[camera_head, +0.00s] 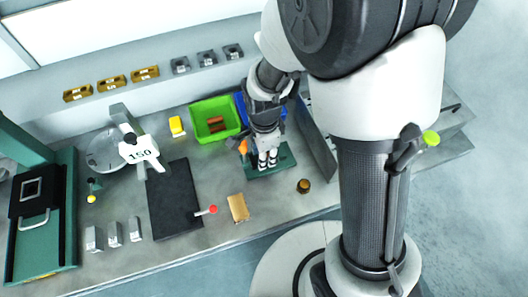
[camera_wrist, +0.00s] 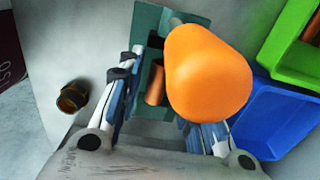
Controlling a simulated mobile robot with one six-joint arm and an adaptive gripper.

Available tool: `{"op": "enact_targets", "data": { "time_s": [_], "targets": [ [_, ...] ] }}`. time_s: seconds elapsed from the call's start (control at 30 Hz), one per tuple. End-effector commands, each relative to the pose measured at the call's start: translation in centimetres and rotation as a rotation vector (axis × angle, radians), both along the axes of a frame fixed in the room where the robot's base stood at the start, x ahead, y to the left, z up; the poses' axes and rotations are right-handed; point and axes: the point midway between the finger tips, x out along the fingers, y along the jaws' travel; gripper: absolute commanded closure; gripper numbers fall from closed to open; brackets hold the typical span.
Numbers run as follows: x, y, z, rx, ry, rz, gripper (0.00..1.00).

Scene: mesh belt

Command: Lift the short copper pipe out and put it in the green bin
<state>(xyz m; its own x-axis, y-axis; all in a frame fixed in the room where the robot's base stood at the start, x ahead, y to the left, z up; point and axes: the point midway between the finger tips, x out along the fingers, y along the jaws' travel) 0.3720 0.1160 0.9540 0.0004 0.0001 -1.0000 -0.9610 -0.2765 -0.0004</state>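The short copper pipe (camera_wrist: 156,82) shows in the wrist view over a dark green fixture (camera_wrist: 150,22), between my gripper's fingers. My gripper (camera_wrist: 163,80) is open. Its left finger stands apart from the pipe; an orange rounded object hides much of the right finger, so contact there cannot be told. In the head view my gripper (camera_head: 267,164) points down at the green fixture (camera_head: 286,158), and the pipe cannot be made out. The green bin (camera_head: 232,106) stands behind and left of my gripper with copper-coloured pieces inside. Its edge shows in the wrist view (camera_wrist: 285,62).
The orange object (camera_wrist: 208,75) looms close to the wrist camera. A blue bin (camera_wrist: 270,118) lies beside the green bin. A brass-coloured ring (camera_head: 304,186), a tan block (camera_head: 238,207) and a red-knobbed lever (camera_head: 212,210) are nearby. A dark panel (camera_head: 318,145) stands right of the fixture.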

Motion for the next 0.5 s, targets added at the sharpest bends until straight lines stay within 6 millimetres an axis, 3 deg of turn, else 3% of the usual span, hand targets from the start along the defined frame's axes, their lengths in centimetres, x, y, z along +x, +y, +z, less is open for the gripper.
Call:
{"op": "enact_targets", "data": {
  "time_s": [0.43,0.5],
  "targets": [
    [0.00,0.00,0.00,0.000,0.000,0.000,1.00],
    [0.00,0.00,0.00,0.000,0.000,0.000,1.00]
  ]
}}
